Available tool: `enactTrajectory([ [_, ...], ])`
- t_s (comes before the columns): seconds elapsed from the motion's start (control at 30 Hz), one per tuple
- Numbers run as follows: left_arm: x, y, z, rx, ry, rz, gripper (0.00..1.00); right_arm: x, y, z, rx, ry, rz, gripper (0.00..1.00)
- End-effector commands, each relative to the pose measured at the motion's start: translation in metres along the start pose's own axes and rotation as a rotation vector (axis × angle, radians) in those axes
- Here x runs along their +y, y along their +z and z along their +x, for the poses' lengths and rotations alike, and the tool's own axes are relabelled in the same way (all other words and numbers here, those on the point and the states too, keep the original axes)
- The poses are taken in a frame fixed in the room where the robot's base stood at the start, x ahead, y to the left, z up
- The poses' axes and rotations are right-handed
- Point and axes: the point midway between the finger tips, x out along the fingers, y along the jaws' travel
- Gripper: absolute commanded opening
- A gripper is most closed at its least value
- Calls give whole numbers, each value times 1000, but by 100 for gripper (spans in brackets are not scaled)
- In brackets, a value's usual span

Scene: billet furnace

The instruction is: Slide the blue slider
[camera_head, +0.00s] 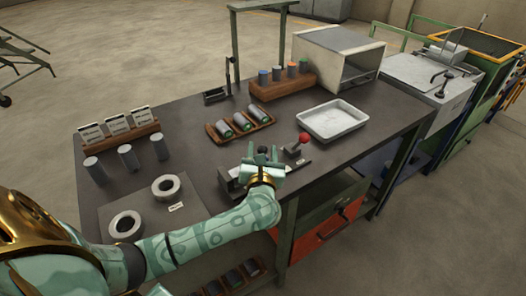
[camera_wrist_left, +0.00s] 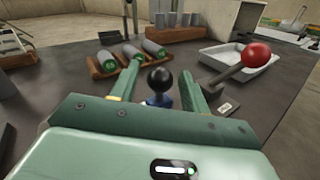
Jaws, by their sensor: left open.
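The blue slider (camera_wrist_left: 158,101) shows in the left wrist view as a small blue block topped by a black ball knob. My left gripper (camera_wrist_left: 160,88) is open, one finger on each side of the knob. I cannot tell whether the fingers touch it. In the head view my left gripper (camera_head: 266,162) is low over the front edge of the workbench, and it hides most of the slider.
A red-ball lever (camera_head: 304,138) stands just right of the gripper, also in the wrist view (camera_wrist_left: 257,55). Beyond are a white tray (camera_head: 333,132), a wooden tray of cylinders (camera_head: 213,134) and a metal box (camera_head: 352,68). Two rings (camera_head: 166,186) lie left on the bench.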

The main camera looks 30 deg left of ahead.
Motion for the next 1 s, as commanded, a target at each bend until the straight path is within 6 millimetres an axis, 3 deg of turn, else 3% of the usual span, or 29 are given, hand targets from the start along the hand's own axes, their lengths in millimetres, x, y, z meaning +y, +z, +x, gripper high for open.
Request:
enactTrajectory([
  [0.37, 0, 1, 7, -1, -1, -1, 46, 0, 0, 1, 0, 0, 0, 0],
  [0.53, 0, 1, 7, -1, 0, 0, 0, 0, 0, 1, 0, 0, 0, 0],
  [1.0, -15, 4, 16, -2, -2, -1, 0, 0, 2, 7, -6, 0, 0, 0],
])
